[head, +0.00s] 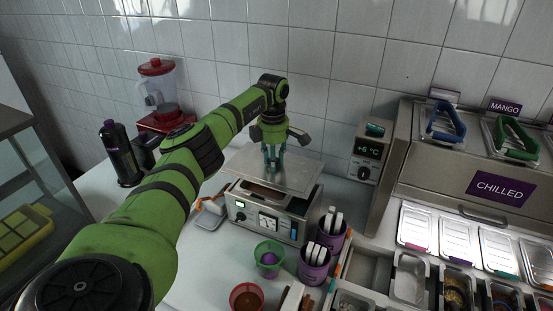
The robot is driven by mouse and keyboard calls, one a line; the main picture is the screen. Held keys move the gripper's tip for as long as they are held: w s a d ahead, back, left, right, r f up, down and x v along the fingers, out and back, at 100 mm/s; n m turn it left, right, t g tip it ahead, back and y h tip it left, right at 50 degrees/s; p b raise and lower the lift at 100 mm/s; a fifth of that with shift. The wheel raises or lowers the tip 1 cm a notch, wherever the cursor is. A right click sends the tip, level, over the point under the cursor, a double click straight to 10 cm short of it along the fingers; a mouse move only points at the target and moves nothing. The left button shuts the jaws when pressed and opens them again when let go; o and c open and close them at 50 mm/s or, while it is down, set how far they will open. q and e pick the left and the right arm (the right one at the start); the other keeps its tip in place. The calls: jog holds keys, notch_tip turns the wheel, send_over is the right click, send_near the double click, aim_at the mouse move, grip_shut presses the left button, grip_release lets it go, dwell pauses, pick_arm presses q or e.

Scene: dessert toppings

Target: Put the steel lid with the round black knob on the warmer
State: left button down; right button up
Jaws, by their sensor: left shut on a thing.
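The warmer (240,212) is a steel box with a control panel on its front, standing on the white counter in the middle of the head view. The flat steel lid (303,173) is over it. My left gripper (272,165) points down and is shut at the lid's middle, where the fingers hide the knob. A dark strip of the warmer's opening (262,191) shows below the lid's front edge, so the lid looks raised above the warmer. I cannot tell the exact gap. My right gripper is not in view.
Purple cups (314,266) with white-handled tools, a green cup (269,258) and a red cup (246,298) stand in front. A red blender (157,95) and dark bottle (119,155) are at the left. The chilled cabinet (480,185) and topping bins fill the right.

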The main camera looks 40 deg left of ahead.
pick_arm(q)
jog(key=shift+w+f+b, duration=0.2)
jog(key=shift+f+b, duration=0.4)
jog(key=shift+f, duration=0.4)
notch_tip(320, 180, down, 6)
jog(key=b, duration=0.3)
jog(key=shift+r+b, duration=0.25)
jog(key=shift+b, duration=0.1)
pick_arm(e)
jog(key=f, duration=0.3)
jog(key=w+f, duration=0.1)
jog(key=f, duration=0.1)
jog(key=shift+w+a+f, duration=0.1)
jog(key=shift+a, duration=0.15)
pick_arm(q)
jog(key=shift+f, duration=0.25)
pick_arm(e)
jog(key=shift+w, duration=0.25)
pick_arm(q)
jog(key=c, duration=0.8)
grip_release()
jog(key=shift+d, duration=0.1)
jog(key=shift+r, duration=0.1)
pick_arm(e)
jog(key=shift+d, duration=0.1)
